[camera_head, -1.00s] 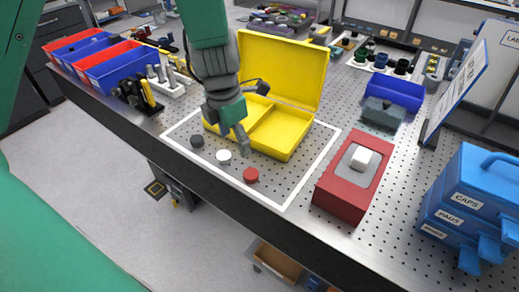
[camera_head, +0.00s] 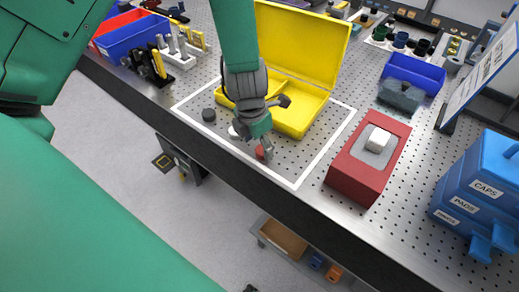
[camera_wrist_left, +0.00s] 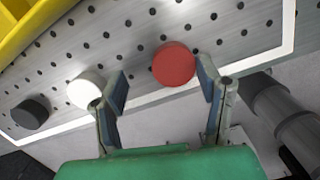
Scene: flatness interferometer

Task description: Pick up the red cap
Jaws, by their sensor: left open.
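The red cap (camera_head: 262,152) sits on the perforated bench inside the white outline, partly hidden by my left gripper (camera_head: 262,145) in the head view. In the left wrist view the red cap (camera_wrist_left: 174,64) lies ahead of the fingertips, closer to the right finger. My left gripper (camera_wrist_left: 162,78) is open and empty there, its fingers apart. A white cap (camera_wrist_left: 86,90) is beside the left finger, and a black cap (camera_wrist_left: 30,112) is farther left. My right gripper is not in view.
An open yellow case (camera_head: 308,112) stands just behind the caps. A red block with a white piece (camera_head: 352,178) is to the right, and blue boxes (camera_head: 480,190) stand farther right. The bench's front edge is close to the caps.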

